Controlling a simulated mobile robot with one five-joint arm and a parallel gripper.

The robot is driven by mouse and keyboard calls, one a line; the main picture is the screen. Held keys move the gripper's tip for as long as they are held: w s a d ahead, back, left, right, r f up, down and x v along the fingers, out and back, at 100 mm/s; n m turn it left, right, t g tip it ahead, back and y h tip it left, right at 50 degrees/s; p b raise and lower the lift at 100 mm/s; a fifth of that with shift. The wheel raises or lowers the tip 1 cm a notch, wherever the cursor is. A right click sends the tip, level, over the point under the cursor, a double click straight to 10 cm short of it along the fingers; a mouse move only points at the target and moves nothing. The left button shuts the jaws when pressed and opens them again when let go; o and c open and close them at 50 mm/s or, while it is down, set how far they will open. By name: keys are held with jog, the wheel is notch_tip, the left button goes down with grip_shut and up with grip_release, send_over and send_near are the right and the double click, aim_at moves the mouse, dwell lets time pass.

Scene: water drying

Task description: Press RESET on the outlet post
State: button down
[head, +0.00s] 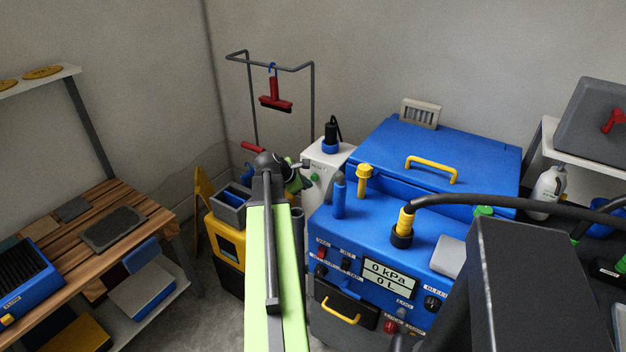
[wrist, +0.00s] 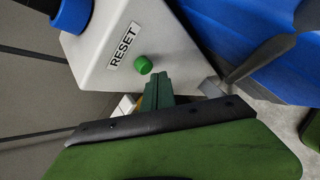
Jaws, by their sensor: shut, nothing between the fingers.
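The white outlet post (head: 322,159) stands left of the blue machine, with a blue collar and black plug on top. In the wrist view the post (wrist: 172,40) fills the upper middle, with a RESET label (wrist: 123,46) and a round green button (wrist: 144,65) on its face. In the head view my gripper (head: 301,165) is by the post, partly hidden by my arm.
The blue machine (head: 433,142) with yellow handle, hose and a display reading 0 kPa and 0 L stands right of the post. A yellow and black bucket unit (head: 228,242) is on the left. A wooden bench (head: 150,207) is further left. A squeegee (head: 275,98) hangs behind.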

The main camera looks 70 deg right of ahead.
jog(key=shift+d, duration=0.35)
jog(key=shift+s+d, duration=0.2)
jog(key=shift+d, duration=0.35)
dwell(0.5)
jog(key=shift+a, duration=0.1)
jog(key=shift+w+a, duration=0.25)
jog(key=shift+a, duration=0.6)
jog(key=shift+w+a, duration=0.2)
jog(key=shift+a, duration=0.6)
jog(key=shift+w+a, duration=0.25)
jog(key=shift+a, duration=0.6)
jog(key=shift+w+a, duration=0.2)
jog(key=shift+a, duration=0.6)
